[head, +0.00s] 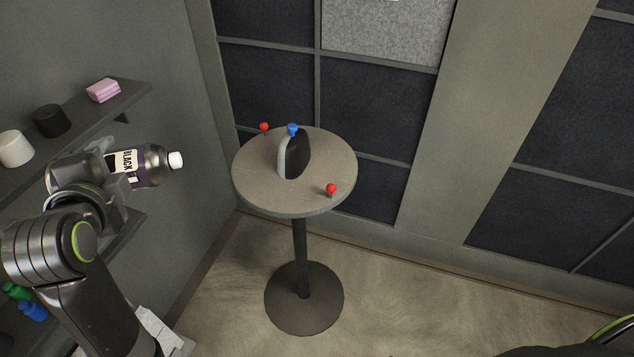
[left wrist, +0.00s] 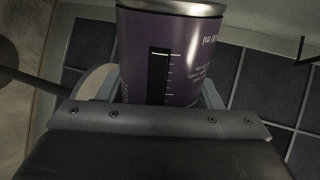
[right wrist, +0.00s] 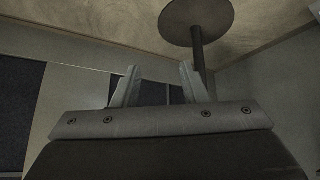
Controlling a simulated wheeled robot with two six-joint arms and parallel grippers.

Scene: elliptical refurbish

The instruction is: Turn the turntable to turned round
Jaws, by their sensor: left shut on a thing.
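The turntable (head: 262,190) is a round grey-brown disc on a dark post with a round base (head: 304,300). On it stand a dark upright oval piece (head: 297,153) with a pale edge, a blue knob (head: 292,129) at its top and red knobs (head: 331,189) (head: 264,126) near the rim. My left gripper (head: 120,178) is shut on a dark bottle (head: 152,163) with a white cap and a "BLACK" label, held tilted left of the turntable; its purple side fills the left wrist view (left wrist: 178,60). My right gripper (right wrist: 155,85) is open and empty, with the turntable's base and post beyond it.
Wall shelves (head: 135,95) at the left hold a pink block (head: 103,90), a black cylinder (head: 52,121) and a white one (head: 15,149). Green and blue bottles (head: 33,310) sit lower. Dark panels stand behind the turntable. Floor to its right is clear.

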